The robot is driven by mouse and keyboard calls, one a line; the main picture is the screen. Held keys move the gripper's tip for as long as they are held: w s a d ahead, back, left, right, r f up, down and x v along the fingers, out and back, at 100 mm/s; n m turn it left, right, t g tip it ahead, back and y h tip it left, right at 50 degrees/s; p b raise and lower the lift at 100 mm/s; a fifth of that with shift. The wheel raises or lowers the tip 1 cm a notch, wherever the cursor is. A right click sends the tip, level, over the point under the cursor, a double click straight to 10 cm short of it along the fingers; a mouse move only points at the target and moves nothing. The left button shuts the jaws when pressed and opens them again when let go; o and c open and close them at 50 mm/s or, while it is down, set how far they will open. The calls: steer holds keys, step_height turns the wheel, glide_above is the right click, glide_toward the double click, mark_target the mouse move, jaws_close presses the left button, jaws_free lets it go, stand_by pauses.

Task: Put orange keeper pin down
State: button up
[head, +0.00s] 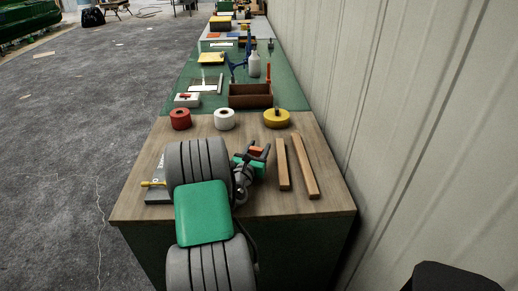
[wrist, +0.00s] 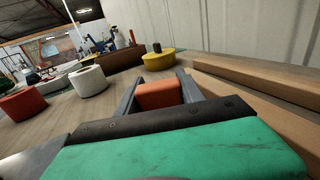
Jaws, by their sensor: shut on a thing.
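The orange keeper pin (head: 255,150) is a short block-like piece between the fingers of my gripper (head: 261,151). In the wrist view the pin (wrist: 158,95) lies across the gap, with a dark finger of my gripper (wrist: 158,88) on each side. The gripper is shut on it. It is low over the wooden end of the bench (head: 225,203). I cannot tell whether the pin touches the wood. Its underside and near end are hidden.
Two wooden strips (head: 304,166) lie right of my gripper. Red (head: 180,119), white (head: 224,119) and yellow rolls (head: 276,118) stand behind it. A brown open box (head: 250,95) is farther back. A grey lettered item (head: 157,190) lies left, partly behind my arm. A wall (head: 420,120) runs along the right.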

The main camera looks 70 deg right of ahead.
steer(key=shift+f, duration=0.15)
steer(key=o, duration=1.3)
steer(key=shift+o, duration=0.2)
steer(key=a, duration=0.4)
steer(key=a+b, duration=0.1)
steer(key=a, duration=0.3)
steer(key=s+a, duration=0.1)
steer(key=a, duration=0.3)
steer(key=shift+b, duration=0.4)
